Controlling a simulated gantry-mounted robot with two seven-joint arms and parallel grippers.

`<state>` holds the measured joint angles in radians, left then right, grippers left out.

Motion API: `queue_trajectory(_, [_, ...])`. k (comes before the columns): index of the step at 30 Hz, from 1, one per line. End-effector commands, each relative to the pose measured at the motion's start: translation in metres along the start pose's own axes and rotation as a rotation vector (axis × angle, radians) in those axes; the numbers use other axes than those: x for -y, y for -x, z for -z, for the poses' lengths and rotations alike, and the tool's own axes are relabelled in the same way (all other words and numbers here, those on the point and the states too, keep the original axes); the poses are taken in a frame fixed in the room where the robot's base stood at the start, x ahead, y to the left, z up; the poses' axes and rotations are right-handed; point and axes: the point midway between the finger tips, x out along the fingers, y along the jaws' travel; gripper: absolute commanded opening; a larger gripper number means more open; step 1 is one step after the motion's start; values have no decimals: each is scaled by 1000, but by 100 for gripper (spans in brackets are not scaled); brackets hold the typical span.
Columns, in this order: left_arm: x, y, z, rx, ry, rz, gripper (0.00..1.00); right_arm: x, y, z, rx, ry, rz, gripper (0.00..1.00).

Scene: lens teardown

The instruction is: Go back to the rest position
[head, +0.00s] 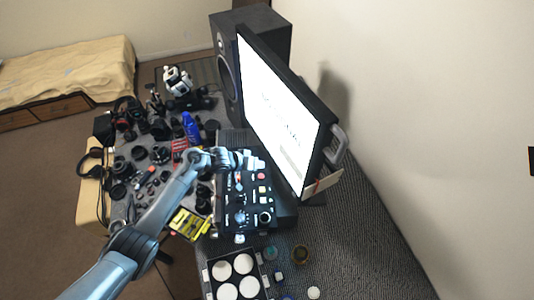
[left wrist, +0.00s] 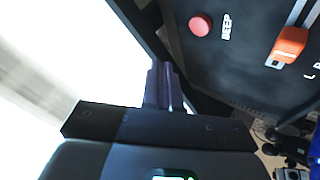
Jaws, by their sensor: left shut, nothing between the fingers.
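My left arm reaches in from the lower left of the head view. My left gripper (head: 258,160) is over the upper part of a black control panel (head: 226,215), close to the monitor's lower edge. In the left wrist view its fingers (left wrist: 164,82) are together, with nothing between them. The panel (left wrist: 245,70) also shows there, with a red round button (left wrist: 200,25) marked BEEP and an orange slider knob (left wrist: 290,42). I cannot tell whether the fingertips touch anything. My right gripper is in neither view.
A lit monitor (head: 285,110) stands right of the gripper, with a black speaker (head: 275,35) behind it. Camera parts and a blue bottle (head: 190,128) crowd the table to the left. A yellow box (head: 188,223) and a case of white discs (head: 237,276) are nearer.

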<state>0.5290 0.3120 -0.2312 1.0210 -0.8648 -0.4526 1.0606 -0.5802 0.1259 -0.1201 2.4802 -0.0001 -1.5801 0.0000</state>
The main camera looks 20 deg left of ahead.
Motion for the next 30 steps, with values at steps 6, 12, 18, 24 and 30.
queue_trajectory(6, [-2, 0, -8, -1, -26, 19, 0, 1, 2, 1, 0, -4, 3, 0])
queue_trajectory(12, [-12, 7, -46, -8, -147, 121, 0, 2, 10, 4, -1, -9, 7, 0])
queue_trajectory(18, [-30, 54, -106, 14, -282, 290, 0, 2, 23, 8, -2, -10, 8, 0])
queue_trajectory(24, [-51, 140, -168, 103, -326, 430, 0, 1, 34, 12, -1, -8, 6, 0])
queue_trajectory(30, [-71, 226, -216, 221, -310, 488, 0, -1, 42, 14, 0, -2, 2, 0])
